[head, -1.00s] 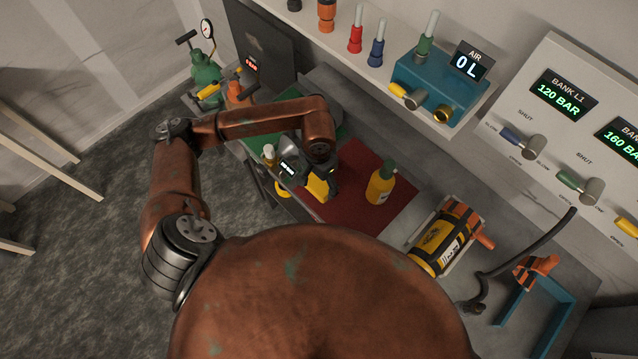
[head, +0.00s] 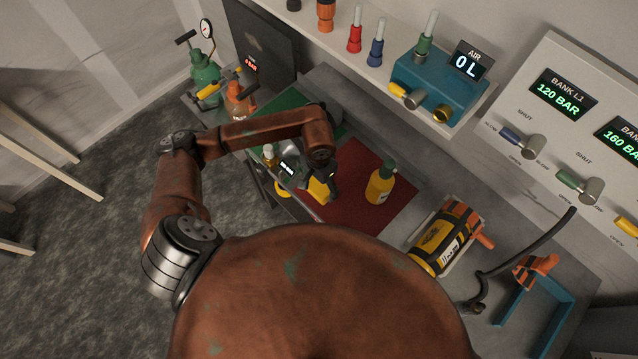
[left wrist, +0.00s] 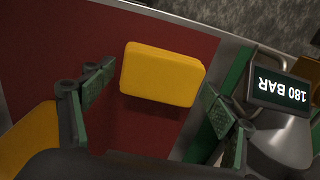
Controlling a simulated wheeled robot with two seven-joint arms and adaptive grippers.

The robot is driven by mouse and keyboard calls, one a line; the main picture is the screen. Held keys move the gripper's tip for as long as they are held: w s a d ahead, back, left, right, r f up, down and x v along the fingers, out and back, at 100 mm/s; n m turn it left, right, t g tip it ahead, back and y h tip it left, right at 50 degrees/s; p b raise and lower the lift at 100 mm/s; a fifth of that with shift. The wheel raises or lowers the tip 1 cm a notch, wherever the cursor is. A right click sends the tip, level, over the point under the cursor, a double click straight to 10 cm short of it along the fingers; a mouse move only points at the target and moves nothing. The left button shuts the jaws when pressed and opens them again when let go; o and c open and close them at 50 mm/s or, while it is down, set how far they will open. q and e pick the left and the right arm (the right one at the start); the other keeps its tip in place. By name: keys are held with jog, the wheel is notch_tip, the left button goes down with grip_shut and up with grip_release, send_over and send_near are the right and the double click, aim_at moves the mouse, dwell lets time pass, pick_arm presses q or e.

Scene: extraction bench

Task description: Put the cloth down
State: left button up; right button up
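The yellow cloth (left wrist: 162,75) is a flat, rounded block against the red mat (left wrist: 200,45) in the left wrist view. My left gripper (left wrist: 160,90) is open around it, with a gap between the cloth and each finger. In the head view the cloth (head: 319,190) shows beside my left gripper (head: 328,188), over the left part of the red mat (head: 355,160). My wrist hides part of it there. I cannot tell whether the cloth lies fully flat on the mat. My right gripper is in neither view.
A yellow bottle with a green cap (head: 380,185) stands on the mat, right of my gripper. A gauge reading 180 BAR (left wrist: 280,92) is close on the other side. A black and yellow cylinder (head: 440,240) lies further right. The mat's front right is clear.

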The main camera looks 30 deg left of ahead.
aim_at(319, 186)
pick_arm(q)
jog(key=shift+o, duration=1)
jog(key=shift+r+p, duration=0.25)
jog(key=shift+p, duration=0.05)
notch_tip(319, 186, up, 12)
jog(key=shift+b, duration=0.35)
jog(key=shift+f, duration=0.1)
